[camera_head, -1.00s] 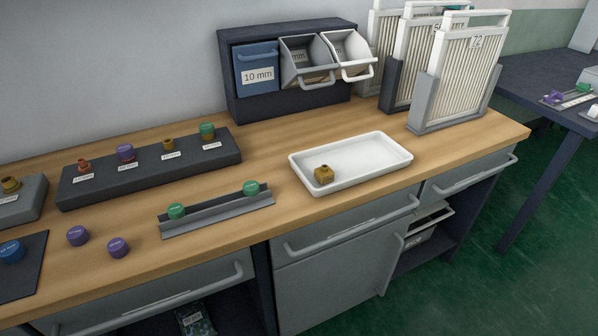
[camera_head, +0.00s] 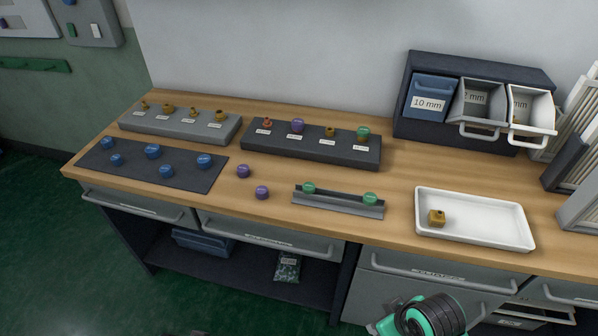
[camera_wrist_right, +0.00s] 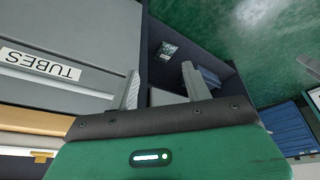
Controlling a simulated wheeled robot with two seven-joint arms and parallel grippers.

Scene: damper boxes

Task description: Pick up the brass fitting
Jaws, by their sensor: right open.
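A brass fitting (camera_head: 436,217) sits in the left part of the white tray (camera_head: 480,240) on the bench. Other brass fittings stand on the grey block (camera_head: 180,128) at the left and among the pieces on the dark block (camera_head: 310,150). My right gripper (camera_wrist_right: 160,82) shows in the right wrist view with its fingers apart and nothing between them. It is in front of the bench's drawers, away from the fitting. A green and black part of my arm shows at the bottom of the head view. My left gripper is not in view.
Blue caps (camera_head: 152,151) lie on a dark mat. Two purple caps (camera_head: 243,171) lie loose on the wood. A grey rail (camera_head: 338,201) with two green caps is left of the tray. Bins (camera_head: 478,103) stand behind. Drawer handles (camera_head: 430,272) stick out in front.

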